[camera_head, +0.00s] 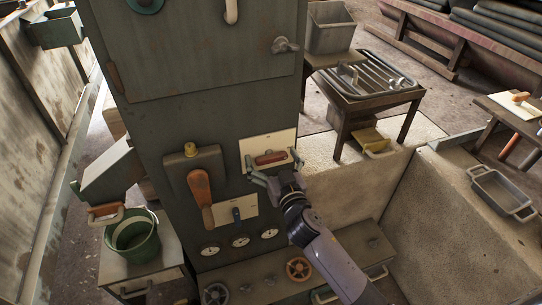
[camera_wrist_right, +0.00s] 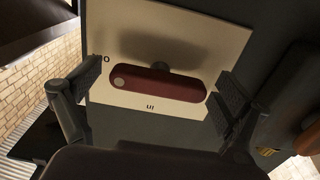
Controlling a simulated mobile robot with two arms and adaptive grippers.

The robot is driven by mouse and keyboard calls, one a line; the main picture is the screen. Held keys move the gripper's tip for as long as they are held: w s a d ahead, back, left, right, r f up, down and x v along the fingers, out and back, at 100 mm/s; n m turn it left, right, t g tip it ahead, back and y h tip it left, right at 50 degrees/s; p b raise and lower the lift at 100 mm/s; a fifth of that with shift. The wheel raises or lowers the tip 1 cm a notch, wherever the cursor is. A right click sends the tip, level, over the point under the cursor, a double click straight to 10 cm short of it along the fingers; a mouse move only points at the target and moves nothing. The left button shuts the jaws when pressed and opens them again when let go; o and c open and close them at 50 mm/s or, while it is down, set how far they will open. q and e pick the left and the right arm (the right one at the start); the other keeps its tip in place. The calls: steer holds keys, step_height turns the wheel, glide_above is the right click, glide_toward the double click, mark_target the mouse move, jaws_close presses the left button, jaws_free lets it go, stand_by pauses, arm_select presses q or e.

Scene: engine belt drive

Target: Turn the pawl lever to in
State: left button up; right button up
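The pawl lever is a dark red bar (camera_head: 270,158) on a pale plate (camera_head: 284,139) on the front of the grey-green cabinet. It lies roughly level across the plate. In the right wrist view the lever (camera_wrist_right: 160,84) has a pale round spot near its left end, and the pale plate (camera_wrist_right: 190,30) carries a label at the left edge and one below the lever. My right gripper (camera_head: 274,168) is open in front of the plate. Its fingers stand at either end of the lever, with gaps that look small; contact is unclear. My left gripper is out of view.
Handwheels (camera_head: 299,268) are on the low ledge. A green bucket (camera_head: 132,236) stands left; a wire-rack table (camera_head: 370,85) stands right.

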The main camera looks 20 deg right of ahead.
steer(key=c, duration=1.2)
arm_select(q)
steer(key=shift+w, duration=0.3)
arm_select(e)
steer(key=shift+n, duration=0.3)
steer(key=n, duration=0.3)
steer(key=shift+n+p, duration=0.3)
steer(key=shift+p, duration=0.05)
steer(key=n, duration=0.4)
steer(key=shift+p, duration=0.3)
steer(key=n, duration=0.5)
steer(key=shift+p, duration=0.35)
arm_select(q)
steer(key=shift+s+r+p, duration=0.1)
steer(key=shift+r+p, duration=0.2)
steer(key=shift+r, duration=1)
arm_select(e)
steer(key=shift+n, duration=2.3)
